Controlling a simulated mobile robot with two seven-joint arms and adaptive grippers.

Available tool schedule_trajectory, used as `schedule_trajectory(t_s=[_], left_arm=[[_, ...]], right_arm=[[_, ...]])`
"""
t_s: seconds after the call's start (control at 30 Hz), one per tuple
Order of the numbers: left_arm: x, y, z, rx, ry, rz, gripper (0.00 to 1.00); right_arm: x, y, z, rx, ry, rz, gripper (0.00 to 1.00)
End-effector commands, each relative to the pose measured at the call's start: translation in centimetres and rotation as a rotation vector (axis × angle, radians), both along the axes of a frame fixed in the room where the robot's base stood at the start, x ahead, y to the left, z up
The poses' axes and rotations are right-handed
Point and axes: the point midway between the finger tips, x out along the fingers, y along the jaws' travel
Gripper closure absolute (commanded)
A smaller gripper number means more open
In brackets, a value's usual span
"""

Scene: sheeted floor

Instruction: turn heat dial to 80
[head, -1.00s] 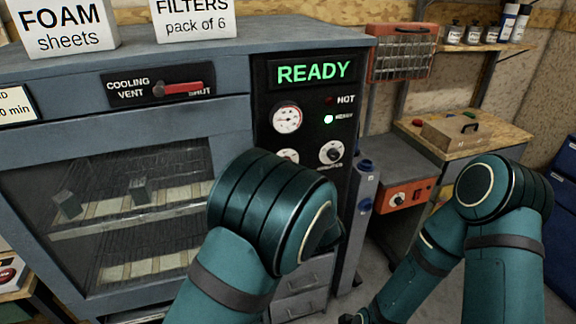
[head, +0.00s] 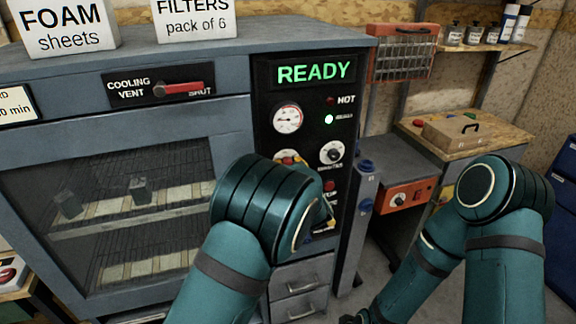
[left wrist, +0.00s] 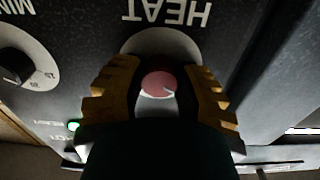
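The heat dial sits on the black control panel (head: 262,110), under the round gauge. In the left wrist view the heat dial (left wrist: 158,84) has a reddish cap and a pale round skirt, below an upside-down HEAT label. My left gripper (left wrist: 158,95) has one orange-brown finger on each side of the dial and looks closed on it. In the head view my left forearm hides most of that gripper and the dial's lower part. The dial's scale and pointer value cannot be read. Only a dark bit of my right gripper (head: 352,319) shows at the bottom edge.
A minutes dial (head: 331,152) is just right of the heat dial. The panel display reads READY (head: 313,71) and a green lamp (head: 329,119) is lit. The cooling vent lever (head: 178,89) is at upper left. A workbench (head: 480,140) stands at the right.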

Motion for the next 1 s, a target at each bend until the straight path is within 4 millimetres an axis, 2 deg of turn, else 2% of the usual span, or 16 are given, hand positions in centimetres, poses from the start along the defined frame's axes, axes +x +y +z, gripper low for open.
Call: schedule_trajectory(t_s=[0.47,1.0], left_arm=[[0.0,0.0,0.2,0.079,0.026,0.000,1.00],[0.0,0.0,0.3,0.521,0.169,0.000,1.00]], right_arm=[[0.3,0.0,1.0,-0.002,-0.006,-0.004,1.00],[1.0,-0.3,5.1,-0.001,-0.023,-0.018,1.00]])
